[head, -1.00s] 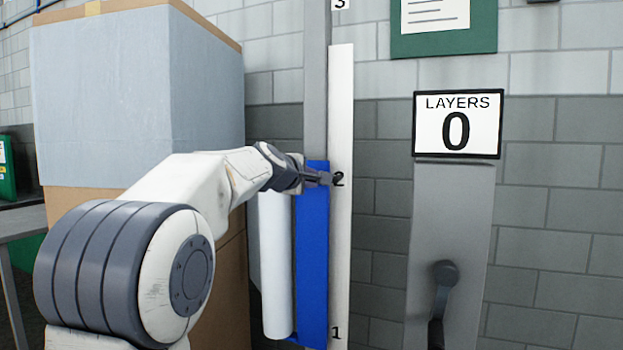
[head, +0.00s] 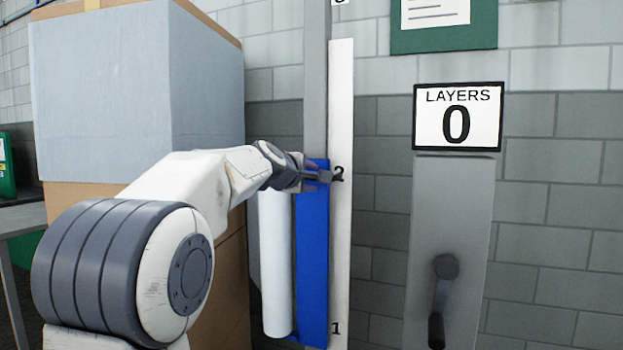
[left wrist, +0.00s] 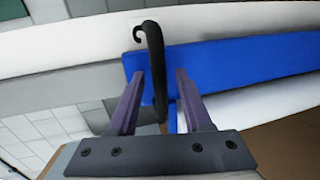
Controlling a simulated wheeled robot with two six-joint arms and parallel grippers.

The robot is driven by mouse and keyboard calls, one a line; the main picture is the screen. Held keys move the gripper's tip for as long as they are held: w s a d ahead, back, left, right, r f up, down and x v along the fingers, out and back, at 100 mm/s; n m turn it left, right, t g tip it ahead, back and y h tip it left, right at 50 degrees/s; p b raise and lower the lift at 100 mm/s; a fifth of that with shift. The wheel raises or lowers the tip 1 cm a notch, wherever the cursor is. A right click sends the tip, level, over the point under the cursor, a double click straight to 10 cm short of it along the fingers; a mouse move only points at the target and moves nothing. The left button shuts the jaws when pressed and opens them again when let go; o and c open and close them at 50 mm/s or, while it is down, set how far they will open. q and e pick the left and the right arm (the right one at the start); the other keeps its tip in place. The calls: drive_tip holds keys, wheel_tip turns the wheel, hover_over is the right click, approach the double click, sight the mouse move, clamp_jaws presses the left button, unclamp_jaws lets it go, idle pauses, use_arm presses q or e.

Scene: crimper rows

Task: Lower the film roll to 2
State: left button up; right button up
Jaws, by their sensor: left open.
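The film roll (head: 276,265) is a white upright cylinder beside a tall blue carriage (head: 312,265) on a grey post. The carriage's top edge sits slightly above the mark 2 (head: 338,173) on the white scale strip (head: 341,110). My left gripper (head: 325,178) is at the carriage's upper part, near the mark 2. In the left wrist view, its two fingers (left wrist: 162,95) stand apart on either side of a black bar (left wrist: 155,65) in front of the blue carriage. A gap shows on each side of the bar. My right gripper is out of view.
A sign reading LAYERS 0 (head: 457,117) tops a grey panel with a crank handle (head: 438,300) at right. A wrapped box stack (head: 100,100) stands at left behind my arm. A green-framed notice (head: 443,25) hangs on the block wall.

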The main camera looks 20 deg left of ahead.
use_arm(q)
drive_tip(key=v, duration=1)
drive_tip(key=shift+s+b, duration=0.15)
drive_tip(key=shift+b, duration=0.2)
